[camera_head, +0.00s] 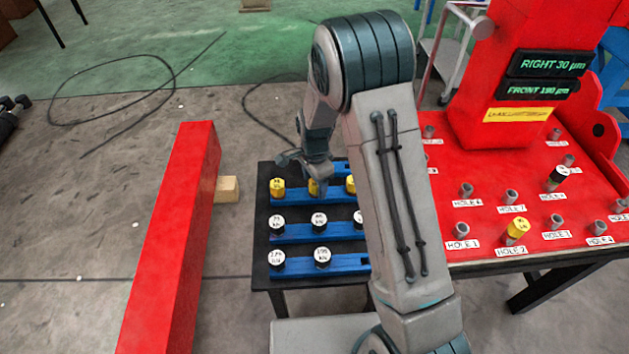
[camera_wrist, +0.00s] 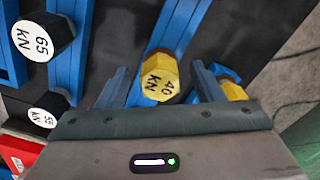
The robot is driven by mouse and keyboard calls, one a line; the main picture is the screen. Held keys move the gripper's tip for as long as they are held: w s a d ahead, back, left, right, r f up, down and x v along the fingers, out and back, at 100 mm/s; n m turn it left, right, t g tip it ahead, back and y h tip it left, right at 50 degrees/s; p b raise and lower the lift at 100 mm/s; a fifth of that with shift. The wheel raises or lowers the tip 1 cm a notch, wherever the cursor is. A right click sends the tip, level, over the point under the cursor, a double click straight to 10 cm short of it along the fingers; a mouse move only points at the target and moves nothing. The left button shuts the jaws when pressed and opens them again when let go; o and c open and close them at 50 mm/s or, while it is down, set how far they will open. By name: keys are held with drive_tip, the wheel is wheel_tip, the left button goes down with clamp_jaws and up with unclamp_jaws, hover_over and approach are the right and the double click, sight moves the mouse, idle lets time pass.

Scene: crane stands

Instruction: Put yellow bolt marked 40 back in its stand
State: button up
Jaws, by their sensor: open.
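The yellow bolt marked 40 kN (camera_wrist: 160,77) stands on a blue rail (camera_wrist: 178,27) between my gripper's two fingers in the wrist view. My gripper (camera_wrist: 163,88) is open, with a finger on each side of the bolt; I cannot tell whether they touch it. In the head view my gripper (camera_head: 316,178) is low over the back blue rail (camera_head: 298,196), directly above the middle yellow bolt (camera_head: 314,188), which it partly hides. The bolt's lower end is hidden, so I cannot tell how deep it sits.
Other yellow bolts (camera_head: 277,188) and white-topped black bolts (camera_head: 277,223) stand on the rails of the black table (camera_head: 262,268). The red table (camera_head: 470,245) at right holds a yellow bolt (camera_head: 516,231) at hole 2 and a black bolt (camera_head: 558,178). A red beam (camera_head: 175,235) lies left.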

drive_tip(key=shift+r+p, duration=1.65)
drive_tip(key=shift+r, duration=0.9)
wheel_tip(320, 180, up, 14)
drive_tip(key=b, duration=0.1)
drive_tip(key=s+d+r+n+t, duration=0.1)
drive_tip(key=s+d+r+n, duration=0.1)
drive_tip(key=s, duration=0.6)
drive_tip(key=s+d+r+n+t, duration=0.1)
drive_tip(key=s+d+r+n, duration=0.1)
drive_tip(key=s+d+n, duration=0.3)
drive_tip(key=s+d+r+n+t, duration=0.1)
drive_tip(key=s+d+r+n, duration=0.2)
drive_tip(key=s, duration=0.7)
drive_tip(key=shift+s+d+n, duration=0.4)
drive_tip(key=shift+d+n, duration=0.1)
drive_tip(key=shift+n, duration=0.7)
